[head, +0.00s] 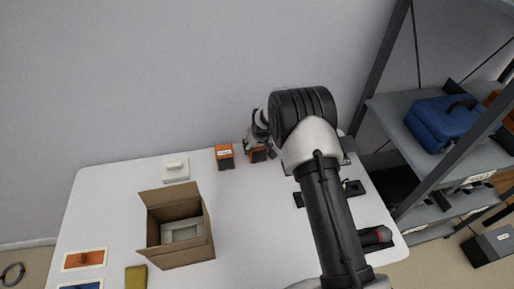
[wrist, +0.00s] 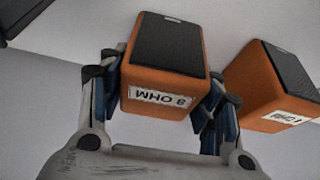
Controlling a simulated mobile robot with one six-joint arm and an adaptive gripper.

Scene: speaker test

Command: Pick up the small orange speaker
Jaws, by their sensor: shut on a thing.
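My gripper (head: 258,146) is at the far side of the white table, shut on an orange speaker (head: 258,155). In the wrist view the blue-padded fingers (wrist: 165,95) press on both sides of this speaker (wrist: 164,82). It has a dark grille and a label reading "8 OHM", upside down in that view. A second orange speaker (head: 225,158) stands just left of the held one in the head view. It shows at the right of the wrist view (wrist: 262,92), its label only partly readable, apart from the fingers. I cannot tell whether the held speaker touches the table.
An open cardboard box (head: 205,245) with a grey thing inside stands on the white table (head: 250,220). A white device (head: 176,168) lies behind it. A shelf rack (head: 440,170) stands at right. The table's middle is clear.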

